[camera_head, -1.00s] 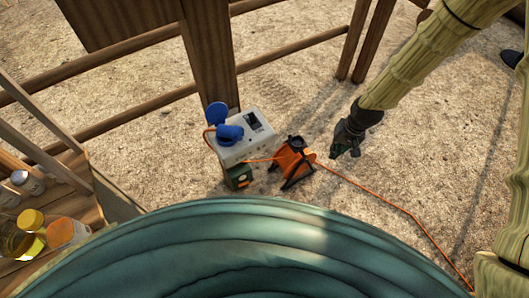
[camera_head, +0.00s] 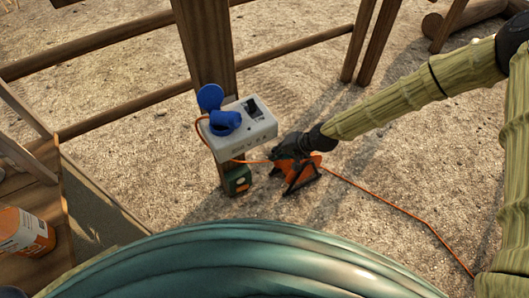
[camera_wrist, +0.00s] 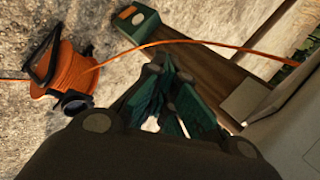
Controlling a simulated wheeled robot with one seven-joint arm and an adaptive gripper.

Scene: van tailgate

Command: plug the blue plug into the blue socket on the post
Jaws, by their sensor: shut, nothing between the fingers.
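A pale grey box (camera_head: 244,128) is fixed to the wooden post (camera_head: 206,45). The blue socket's round lid (camera_head: 210,97) stands open above a blue cylinder (camera_head: 226,122), which appears to be the blue plug at the socket. An orange cord loops from its left side. I cannot tell plug from socket clearly or how deep the plug sits. My gripper (camera_head: 278,153) is to the right of and below the box, apart from the plug, in front of the cable reel. In the wrist view its dark green fingers (camera_wrist: 168,100) are together with nothing held; the plug is not seen there.
The orange cable reel (camera_head: 299,174) stands on the ground by the post; its cord (camera_head: 378,204) runs right. A green box (camera_head: 237,180) is low on the post. The cord (camera_wrist: 215,43) arches near my fingers in the wrist view. Bare ground lies right.

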